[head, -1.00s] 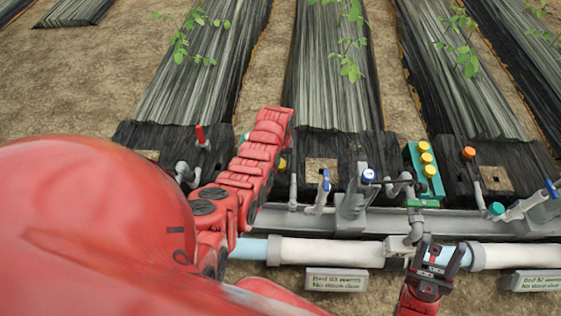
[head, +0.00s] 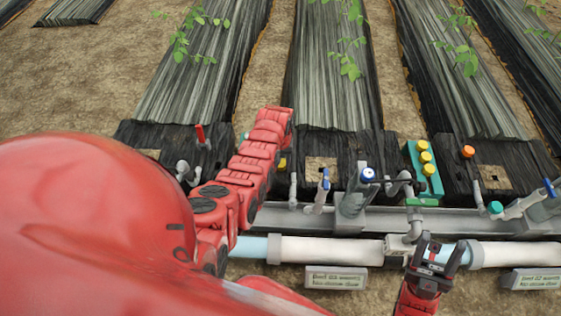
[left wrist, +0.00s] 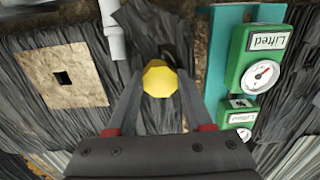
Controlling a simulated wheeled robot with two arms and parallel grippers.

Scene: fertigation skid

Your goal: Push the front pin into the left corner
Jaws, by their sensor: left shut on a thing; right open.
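A yellow, many-sided pin head (left wrist: 160,80) sits between the two grey fingers of my left gripper (left wrist: 161,88) in the left wrist view. The gripper is shut on it, over dark, rough black sheeting. The pin's shaft and lower end are hidden. In the head view my red left arm covers its own fingers; a small yellow patch (head: 282,164) shows beside the arm. My right gripper (head: 437,254) is open and empty, above the pale pipe at the lower right. I cannot tell which corner is the left one.
A teal strip with green gauges (left wrist: 262,76) marked "Lifted" stands right of the fingers. A tan square with a dark hole (left wrist: 64,76) and a grey pipe (left wrist: 113,35) lie left.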

